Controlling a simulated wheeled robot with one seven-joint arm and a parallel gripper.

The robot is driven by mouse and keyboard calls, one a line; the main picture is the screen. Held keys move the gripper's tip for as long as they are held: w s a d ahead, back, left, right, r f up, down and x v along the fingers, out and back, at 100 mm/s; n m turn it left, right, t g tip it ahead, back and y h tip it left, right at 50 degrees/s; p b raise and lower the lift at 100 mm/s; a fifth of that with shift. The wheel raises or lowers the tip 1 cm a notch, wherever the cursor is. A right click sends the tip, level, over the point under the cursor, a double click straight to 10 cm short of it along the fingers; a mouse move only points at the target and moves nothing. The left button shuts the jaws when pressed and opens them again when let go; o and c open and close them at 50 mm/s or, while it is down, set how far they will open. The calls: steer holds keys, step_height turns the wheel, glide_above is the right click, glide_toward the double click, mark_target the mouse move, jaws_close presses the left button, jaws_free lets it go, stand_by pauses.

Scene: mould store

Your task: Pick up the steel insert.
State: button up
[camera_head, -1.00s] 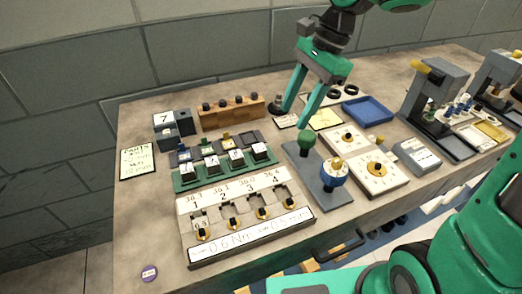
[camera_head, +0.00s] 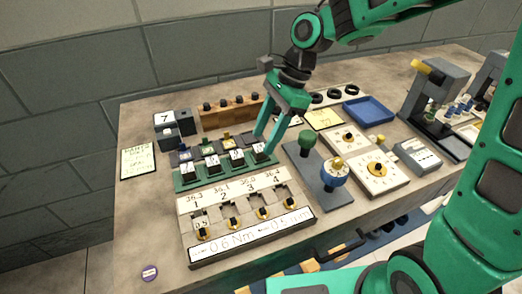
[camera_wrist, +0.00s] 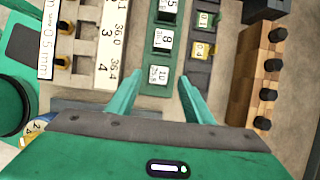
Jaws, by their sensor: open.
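A green rack (camera_head: 184,184) holds several dark steel-looking inserts with white number labels. Which one the task means cannot be told from the pictures. My gripper (camera_head: 264,146) is open, pointing down over the rack's right end. In the wrist view, the gripper (camera_wrist: 159,78) has its fingertips on either side of the end insert (camera_wrist: 158,75), whose label seems to read 10. The insert is still in the rack, and contact with the fingers cannot be seen. In the head view, the fingers partly hide this end insert.
A dark tray with small tagged pieces (camera_wrist: 202,50) lies just behind the rack. A wooden block with black knobs (camera_head: 230,112) stands further back. A numbered fixture (camera_head: 250,243) is in front. A green-knobbed stand (camera_head: 307,140) is close on the right; a blue tray (camera_head: 369,111) lies beyond.

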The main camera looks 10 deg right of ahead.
steer(key=shift+x, duration=1.2)
jaws_close()
steer(key=shift+r, duration=0.55)
step_height(320, 180, up, 3)
steer(key=shift+r, duration=0.1)
steer(key=s+a+r, duration=0.6)
steer(key=a, duration=0.3)
steer(key=shift+s+a+r, duration=0.25)
steer(key=shift+a+r, duration=0.1)
steer(key=shift+r, duration=0.05)
